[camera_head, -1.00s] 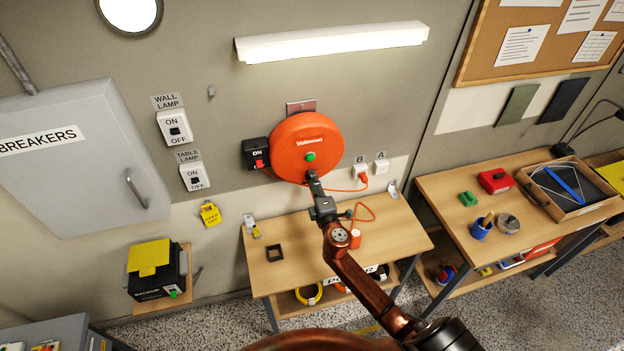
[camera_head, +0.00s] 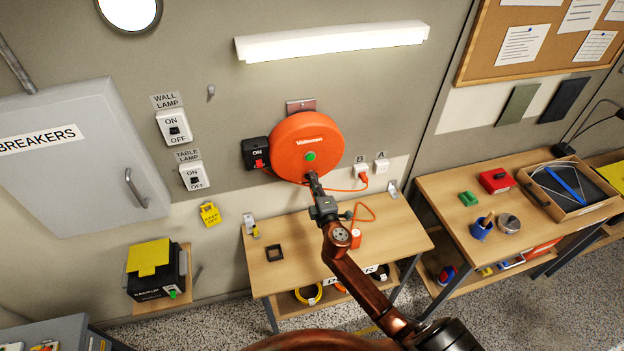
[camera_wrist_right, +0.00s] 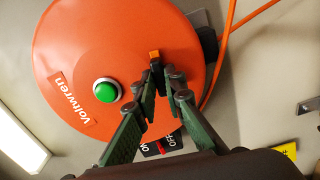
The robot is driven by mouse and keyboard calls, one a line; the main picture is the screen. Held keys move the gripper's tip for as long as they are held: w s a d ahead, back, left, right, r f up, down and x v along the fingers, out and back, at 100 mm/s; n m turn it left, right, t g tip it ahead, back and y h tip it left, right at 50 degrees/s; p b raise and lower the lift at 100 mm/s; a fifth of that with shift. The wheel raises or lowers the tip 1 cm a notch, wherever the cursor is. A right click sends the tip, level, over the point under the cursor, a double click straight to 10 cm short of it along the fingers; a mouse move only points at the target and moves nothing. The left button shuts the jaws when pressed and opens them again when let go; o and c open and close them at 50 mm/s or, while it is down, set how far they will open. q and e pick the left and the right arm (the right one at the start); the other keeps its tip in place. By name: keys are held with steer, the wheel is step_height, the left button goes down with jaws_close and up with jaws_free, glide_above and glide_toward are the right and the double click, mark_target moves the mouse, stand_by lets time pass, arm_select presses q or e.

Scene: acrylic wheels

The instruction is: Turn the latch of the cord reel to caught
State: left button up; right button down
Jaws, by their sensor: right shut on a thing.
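The round orange cord reel (camera_head: 318,136) is mounted on the wall, with a green round button at its centre. It also fills much of the right wrist view (camera_wrist_right: 152,25). My right gripper (camera_head: 312,176) is at the reel's lower edge. In the right wrist view its fingertips (camera_wrist_right: 158,70) are shut on a small orange tab, the latch (camera_wrist_right: 154,55), near the reel's rim. The fingers hide most of the latch, and I cannot read its setting. My left gripper is out of view.
A black switch box (camera_head: 256,152) marked ON sits left of the reel. An orange cord runs to a plug in socket B (camera_head: 362,177). Below stands a wooden table (camera_head: 300,275) with a black square frame (camera_head: 274,253). The breaker cabinet (camera_head: 80,165) is at the left.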

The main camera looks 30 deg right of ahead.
steer(key=m, duration=0.3)
steer(key=shift+m+b, duration=0.3)
steer(key=shift+b, duration=0.1)
